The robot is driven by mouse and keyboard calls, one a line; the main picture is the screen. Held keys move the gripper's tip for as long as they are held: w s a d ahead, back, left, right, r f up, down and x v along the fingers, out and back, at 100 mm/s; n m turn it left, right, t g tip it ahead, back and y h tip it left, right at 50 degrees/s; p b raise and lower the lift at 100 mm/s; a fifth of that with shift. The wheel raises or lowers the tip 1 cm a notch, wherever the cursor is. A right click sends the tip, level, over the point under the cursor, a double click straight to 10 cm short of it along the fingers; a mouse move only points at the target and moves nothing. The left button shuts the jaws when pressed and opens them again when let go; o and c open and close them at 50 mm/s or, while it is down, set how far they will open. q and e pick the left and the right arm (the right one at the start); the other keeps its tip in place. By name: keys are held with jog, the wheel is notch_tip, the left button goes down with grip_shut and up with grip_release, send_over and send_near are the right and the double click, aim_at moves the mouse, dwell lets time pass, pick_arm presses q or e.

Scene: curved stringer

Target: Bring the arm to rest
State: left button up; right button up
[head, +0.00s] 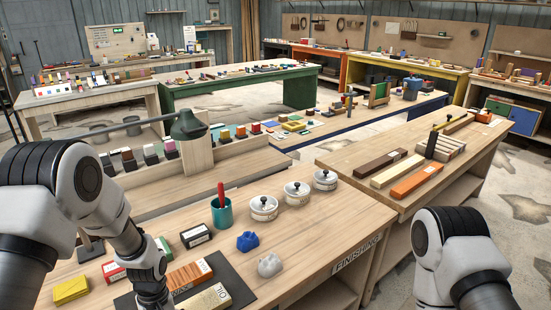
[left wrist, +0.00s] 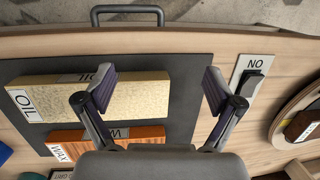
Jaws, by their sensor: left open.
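My left gripper shows in the left wrist view (left wrist: 160,90) with its two fingers spread wide and nothing between the pads. It is above a dark mat (left wrist: 190,125) and a pale speckled block labelled OIL (left wrist: 135,98). An orange-brown block labelled WAX (left wrist: 150,132) lies beside that block, partly hidden by the gripper. In the head view my left arm reaches down to the bench at the lower left, and the gripper's fingertips are cut off or hidden. My right arm shows at the lower right, but its gripper is out of the picture.
The FINISHING bench also holds a teal cup (head: 221,214), white lidded pots (head: 264,209), blue (head: 247,241) and grey (head: 270,265) crumpled lumps, and a yellow block (head: 71,289). A switch plate labelled NO (left wrist: 252,78) is right of the mat. Bare wood lies toward the bench's front right.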

pick_arm(q)
jog(key=s+d+f+m+t, duration=0.1)
jog(key=s+f+m, duration=0.2)
jog(key=s, duration=0.9)
jog(key=s+f+m+t+b, duration=0.1)
jog(key=s+f+m, duration=0.3)
jog(key=s+f, duration=0.4)
jog(key=s, duration=0.3)
jog(key=shift+s+d, duration=0.35)
jog(key=shift+s, duration=0.05)
jog(key=shift+o, duration=0.5)
jog(key=shift+r, duration=0.1)
